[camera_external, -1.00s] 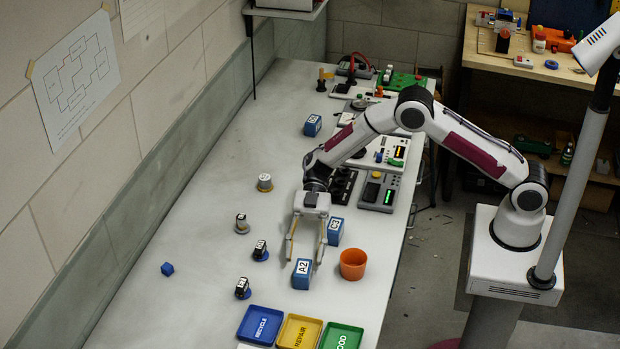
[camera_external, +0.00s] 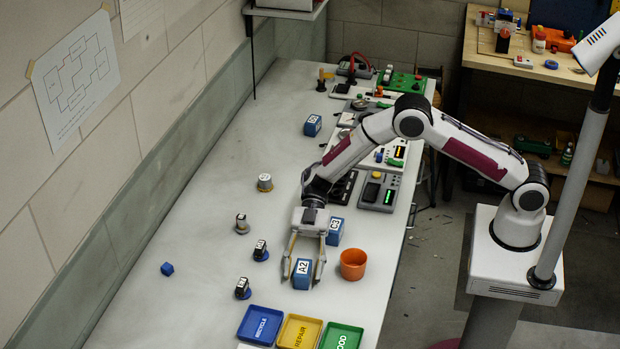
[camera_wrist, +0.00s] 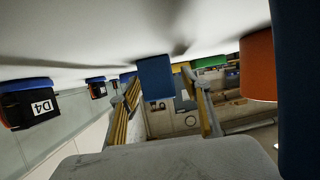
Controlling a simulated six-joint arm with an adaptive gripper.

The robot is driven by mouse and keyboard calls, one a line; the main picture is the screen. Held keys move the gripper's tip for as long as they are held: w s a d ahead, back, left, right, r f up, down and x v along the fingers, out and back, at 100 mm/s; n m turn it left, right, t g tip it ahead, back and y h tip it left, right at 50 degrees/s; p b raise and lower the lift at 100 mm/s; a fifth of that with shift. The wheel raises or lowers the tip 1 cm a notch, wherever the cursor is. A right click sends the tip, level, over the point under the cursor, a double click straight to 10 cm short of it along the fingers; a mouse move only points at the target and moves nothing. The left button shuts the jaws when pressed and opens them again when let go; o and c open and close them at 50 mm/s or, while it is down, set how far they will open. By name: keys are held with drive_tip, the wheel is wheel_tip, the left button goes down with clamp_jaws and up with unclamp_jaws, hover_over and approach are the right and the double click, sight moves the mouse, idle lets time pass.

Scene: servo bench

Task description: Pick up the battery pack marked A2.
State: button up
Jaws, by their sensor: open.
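The battery pack marked A2 (camera_external: 302,276) is a blue block with a white label, standing upright on the bench near the front. My gripper (camera_external: 303,270) is open, with one finger on each side of it. In the wrist view the blue pack (camera_wrist: 156,78) shows between the tips of my two fingers (camera_wrist: 160,84), with its label side hidden. I cannot tell whether either finger touches it.
The C3 pack (camera_external: 335,231) stands close behind and to the right. An orange cup (camera_external: 353,264) is right of my gripper. Blue (camera_external: 260,324), yellow (camera_external: 299,332) and green (camera_external: 341,337) trays lie in front. Several small parts stand to the left.

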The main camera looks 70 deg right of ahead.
sight(303, 265)
drive_tip(key=c, duration=1.3)
drive_tip(key=shift+c, duration=0.2)
drive_tip(key=shift+r, duration=0.1)
drive_tip(key=shift+r, duration=4.95)
